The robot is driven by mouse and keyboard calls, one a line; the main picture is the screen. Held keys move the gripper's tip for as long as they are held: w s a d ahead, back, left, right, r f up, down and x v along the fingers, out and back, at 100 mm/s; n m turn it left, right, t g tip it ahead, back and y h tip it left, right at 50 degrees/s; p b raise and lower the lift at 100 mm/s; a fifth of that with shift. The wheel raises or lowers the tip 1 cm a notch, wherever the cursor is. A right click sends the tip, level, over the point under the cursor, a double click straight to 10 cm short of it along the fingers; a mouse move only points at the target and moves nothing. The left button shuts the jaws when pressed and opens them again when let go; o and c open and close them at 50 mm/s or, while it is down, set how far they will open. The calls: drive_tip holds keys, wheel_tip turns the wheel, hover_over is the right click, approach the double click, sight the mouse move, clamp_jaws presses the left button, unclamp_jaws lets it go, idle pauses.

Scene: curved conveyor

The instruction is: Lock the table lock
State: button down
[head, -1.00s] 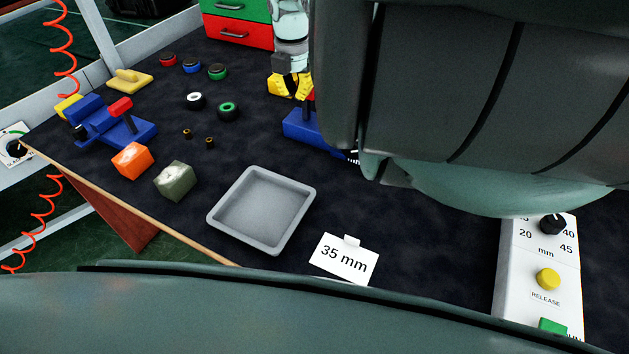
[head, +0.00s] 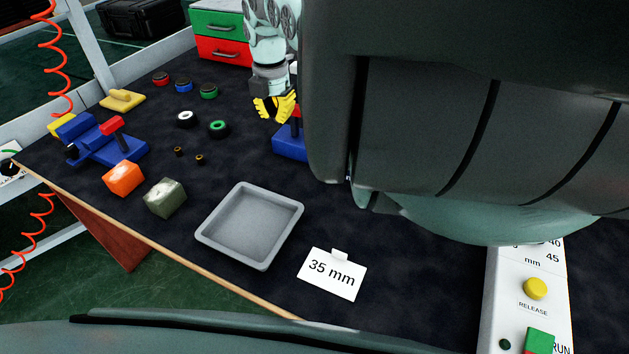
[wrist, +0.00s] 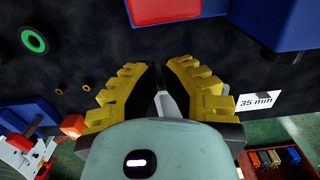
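No part in view is labelled as the table lock. A white plate with a black knob and a green arc (head: 8,162) sits at the far left corner of the table, cut off by the picture edge; I cannot tell its setting. My gripper (head: 273,108) has yellow fingers and hangs over the far part of the table, near a blue block (head: 289,145), well right of that plate. In the wrist view, my gripper (wrist: 160,66) shows a narrow gap between its fingertips, with nothing held.
A blue fixture with a red handle (head: 112,127), an orange cube (head: 122,178), a green cube (head: 164,198) and a grey tray (head: 208,236) stand on the dark table. A white panel with a yellow button (head: 535,289) is at right. My arm hides the middle right.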

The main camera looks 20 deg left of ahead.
wheel_tip(320, 180, up, 9)
drive_tip(key=w, duration=0.2)
drive_tip(key=shift+d+r+b, duration=0.15)
drive_tip(key=shift+b, duration=0.2)
idle(0.7)
